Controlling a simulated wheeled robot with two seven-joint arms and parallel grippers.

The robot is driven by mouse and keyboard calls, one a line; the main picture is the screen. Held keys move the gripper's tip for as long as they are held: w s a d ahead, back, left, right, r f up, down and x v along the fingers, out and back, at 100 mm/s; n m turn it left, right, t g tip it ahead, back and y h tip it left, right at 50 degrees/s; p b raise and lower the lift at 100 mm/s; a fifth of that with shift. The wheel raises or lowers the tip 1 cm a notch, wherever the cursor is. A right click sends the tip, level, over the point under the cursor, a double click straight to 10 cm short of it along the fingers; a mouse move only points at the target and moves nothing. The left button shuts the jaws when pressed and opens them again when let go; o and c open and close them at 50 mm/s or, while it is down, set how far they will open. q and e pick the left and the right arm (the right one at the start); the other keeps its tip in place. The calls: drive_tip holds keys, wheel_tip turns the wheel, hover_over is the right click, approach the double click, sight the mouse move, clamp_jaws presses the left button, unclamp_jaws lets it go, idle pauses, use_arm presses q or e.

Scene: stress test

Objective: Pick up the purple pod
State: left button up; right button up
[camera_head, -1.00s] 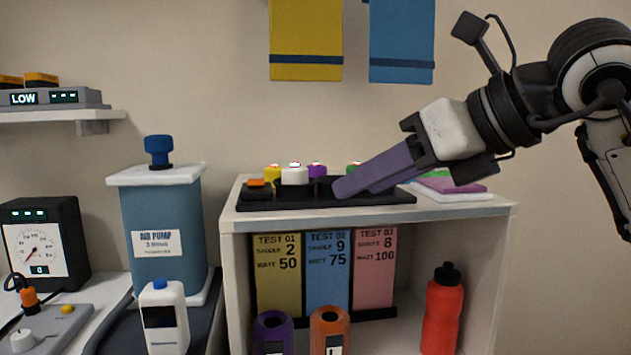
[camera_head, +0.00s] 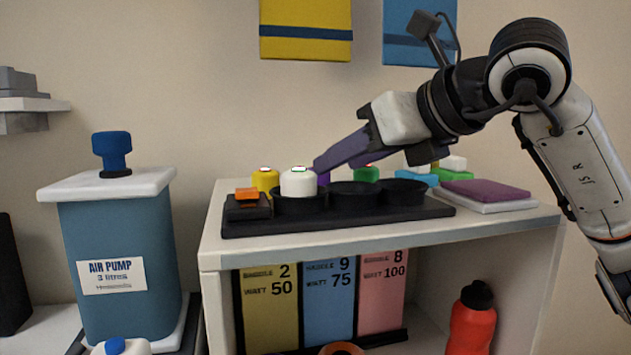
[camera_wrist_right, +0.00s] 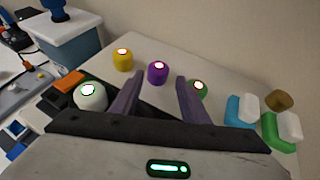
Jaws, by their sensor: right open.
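The purple pod (camera_head: 323,179) is mostly hidden behind my right gripper's fingers in the head view. In the right wrist view the purple pod (camera_wrist_right: 158,73) shows clearly, with a lit ring on top. It stands in the back row between a yellow pod (camera_wrist_right: 122,60) and a green pod (camera_wrist_right: 199,90). My right gripper (camera_head: 322,164) has long purple fingers pointing left and slightly down. In the right wrist view it is open (camera_wrist_right: 159,84), with the purple pod seen between the fingertips and nothing held. I cannot tell whether the fingers touch it. My left gripper is not in view.
A white pod (camera_head: 298,182) sits in a cup of the black tray (camera_head: 340,222), in front of the back row. An orange block (camera_head: 247,194) is at the tray's left. Coloured blocks and a purple pad (camera_head: 486,191) lie right. A blue air pump (camera_head: 118,250) stands left.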

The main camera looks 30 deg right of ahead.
sight(322, 180)
drive_tip(key=x, duration=0.4)
drive_tip(key=shift+w+a+f, duration=0.1)
drive_tip(key=shift+w+a, duration=0.1)
drive_tip(key=shift+a, duration=0.05)
drive_tip(key=shift+w+f, duration=0.15)
drive_tip(key=shift+w, duration=0.3)
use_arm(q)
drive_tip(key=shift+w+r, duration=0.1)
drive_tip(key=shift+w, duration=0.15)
use_arm(e)
drive_tip(key=c, duration=0.8)
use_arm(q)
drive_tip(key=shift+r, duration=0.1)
